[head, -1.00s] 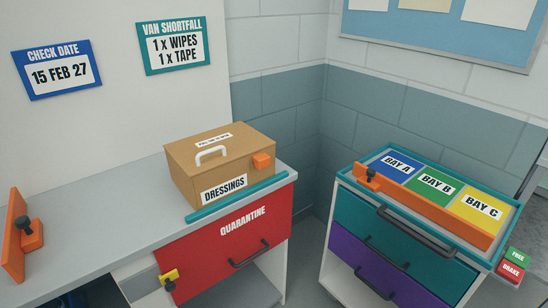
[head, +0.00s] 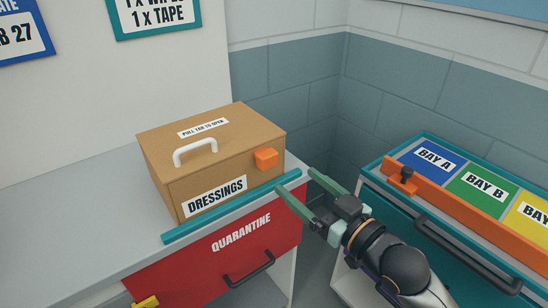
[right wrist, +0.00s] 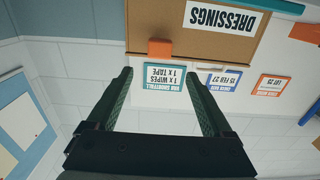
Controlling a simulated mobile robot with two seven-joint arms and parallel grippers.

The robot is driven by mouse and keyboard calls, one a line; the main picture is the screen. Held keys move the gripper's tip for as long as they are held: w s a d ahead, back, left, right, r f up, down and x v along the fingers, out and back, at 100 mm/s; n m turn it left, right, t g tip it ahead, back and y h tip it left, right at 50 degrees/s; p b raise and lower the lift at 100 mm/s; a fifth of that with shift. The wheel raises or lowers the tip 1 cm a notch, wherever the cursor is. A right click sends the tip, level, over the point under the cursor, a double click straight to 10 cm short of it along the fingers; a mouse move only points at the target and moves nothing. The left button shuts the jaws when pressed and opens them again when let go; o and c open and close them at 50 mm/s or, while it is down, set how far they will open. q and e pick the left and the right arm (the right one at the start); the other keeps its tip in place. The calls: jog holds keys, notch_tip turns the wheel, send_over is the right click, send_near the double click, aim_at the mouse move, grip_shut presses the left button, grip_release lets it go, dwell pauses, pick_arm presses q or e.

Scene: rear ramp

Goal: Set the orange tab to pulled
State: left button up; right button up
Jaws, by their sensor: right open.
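The orange tab (head: 266,158) sticks out near the right end of the front of the brown dressings box (head: 175,190). The box is closed, with a white handle and the words "pull tab to open" on its lid. My right gripper (head: 311,182) is open and empty, in front of the counter edge and a little to the right of the tab, apart from it. In the right wrist view the tab (right wrist: 160,48) shows upside down beyond the gap between the two green fingers (right wrist: 163,88). My left gripper is not in view.
A teal strip (head: 230,207) runs along the counter's front edge below the box. The red quarantine drawer (head: 215,262) is underneath. A teal trolley with an orange bar (head: 450,205) and bays stands at the right. The counter's left part is clear.

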aim_at(271, 160)
jog(key=x, duration=1)
jog(key=shift+d, duration=0.1)
jog(key=shift+c, duration=0.3)
grip_shut()
dwell(0.4)
